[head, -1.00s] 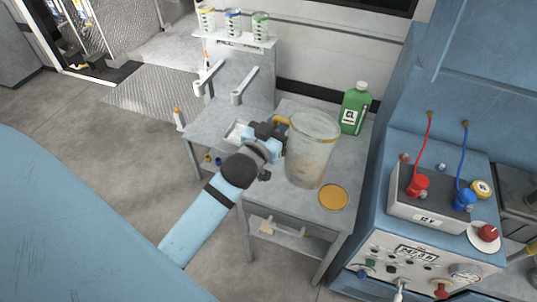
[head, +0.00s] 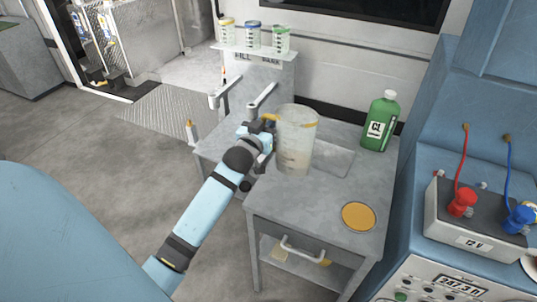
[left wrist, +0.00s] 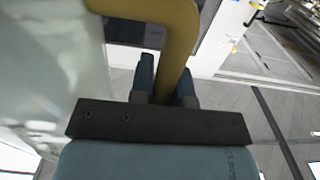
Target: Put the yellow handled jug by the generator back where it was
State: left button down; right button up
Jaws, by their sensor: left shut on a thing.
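The jug (head: 296,145) is a clear, tall vessel with a yellow rim band and a yellow handle, with some cloudy contents low inside. My left gripper (head: 264,128) is shut on its handle, at the jug's left side. In the left wrist view the yellow handle (left wrist: 178,45) passes between the fingers, and the clear jug body (left wrist: 50,70) fills the left. The jug is upright over the grey bench; I cannot tell whether its base touches. The generator (head: 450,280) is the blue unit with a panel at the lower right. My right gripper is not in view.
A round yellow disc (head: 359,216) lies on the bench (head: 300,205). A green bottle (head: 380,122) stands at the back right. A shallow recess (head: 332,160) lies right of the jug. Several small jugs stand on a shelf (head: 255,50) behind. A battery (head: 475,225) sits on the generator.

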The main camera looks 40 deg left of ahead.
pick_arm(q)
notch_tip(320, 180, down, 10)
jog(key=shift+r+b, duration=0.15)
jog(key=shift+b, duration=0.2)
jog(key=c, duration=1.5)
grip_release()
jog(key=shift+f, duration=0.2)
jog(key=o, duration=0.4)
